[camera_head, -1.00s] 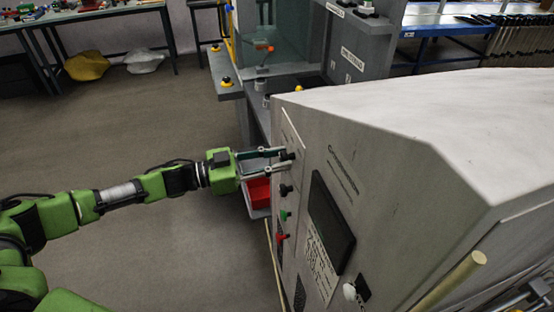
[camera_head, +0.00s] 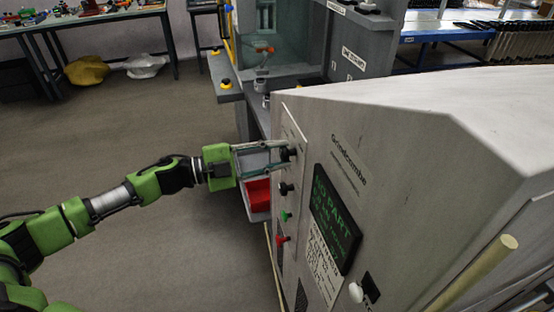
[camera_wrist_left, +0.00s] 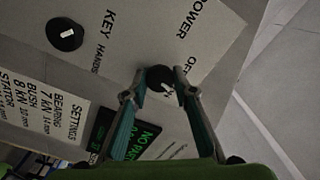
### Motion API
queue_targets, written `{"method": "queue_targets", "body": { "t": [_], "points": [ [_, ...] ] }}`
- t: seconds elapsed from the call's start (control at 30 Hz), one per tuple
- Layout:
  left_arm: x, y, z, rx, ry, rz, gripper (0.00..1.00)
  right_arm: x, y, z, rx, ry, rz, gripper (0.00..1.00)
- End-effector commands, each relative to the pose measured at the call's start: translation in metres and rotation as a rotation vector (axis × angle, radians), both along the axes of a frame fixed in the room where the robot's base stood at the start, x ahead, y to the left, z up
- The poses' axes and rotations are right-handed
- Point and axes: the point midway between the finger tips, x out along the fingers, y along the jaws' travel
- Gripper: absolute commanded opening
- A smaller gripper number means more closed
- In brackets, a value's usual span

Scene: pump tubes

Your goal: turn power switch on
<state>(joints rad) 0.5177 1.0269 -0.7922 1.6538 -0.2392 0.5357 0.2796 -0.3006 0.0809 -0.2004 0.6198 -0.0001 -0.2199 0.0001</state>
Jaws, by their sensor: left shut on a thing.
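The power switch is a black rotary knob (camera_head: 290,153) at the top of the control column on the large grey machine's (camera_head: 400,150) front panel. It also shows in the left wrist view (camera_wrist_left: 160,77), beside the printed words "POWER" and "OFF". My left gripper (camera_head: 284,158) reaches it from the left and is shut on it, with one finger on each side of the knob in the left wrist view (camera_wrist_left: 160,90). The machine's display (camera_head: 335,218) is lit with green text that includes "NO PART". My right gripper is not in view.
Below the switch are another black knob (camera_head: 286,188), a green button (camera_head: 286,216) and a red button (camera_head: 283,239). A red bin (camera_head: 258,196) sits behind my left gripper.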

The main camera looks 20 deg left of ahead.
Motion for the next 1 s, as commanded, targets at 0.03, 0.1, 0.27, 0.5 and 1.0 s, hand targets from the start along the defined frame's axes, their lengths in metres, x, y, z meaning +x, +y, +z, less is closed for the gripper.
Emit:
{"method": "queue_targets", "body": {
  "t": [0.03, 0.1, 0.27, 0.5, 1.0],
  "points": [
    [0.000, 0.000, -0.002, 0.024, -0.040, -0.001, 0.04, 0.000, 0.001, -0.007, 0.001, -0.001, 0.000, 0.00],
    [0.000, 0.000, -0.003, 0.062, -0.094, 0.000, 0.04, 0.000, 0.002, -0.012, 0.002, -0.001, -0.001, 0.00],
    [0.000, 0.000, -0.003, 0.142, -0.213, -0.001, 0.04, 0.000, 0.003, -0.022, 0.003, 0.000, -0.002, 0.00],
    [0.000, 0.000, -0.002, 0.239, -0.356, -0.002, 0.04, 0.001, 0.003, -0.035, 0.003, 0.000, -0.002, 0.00],
    [-0.001, 0.000, -0.001, 0.325, -0.479, -0.001, 0.04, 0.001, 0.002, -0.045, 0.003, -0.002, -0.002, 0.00]
  ]
}}
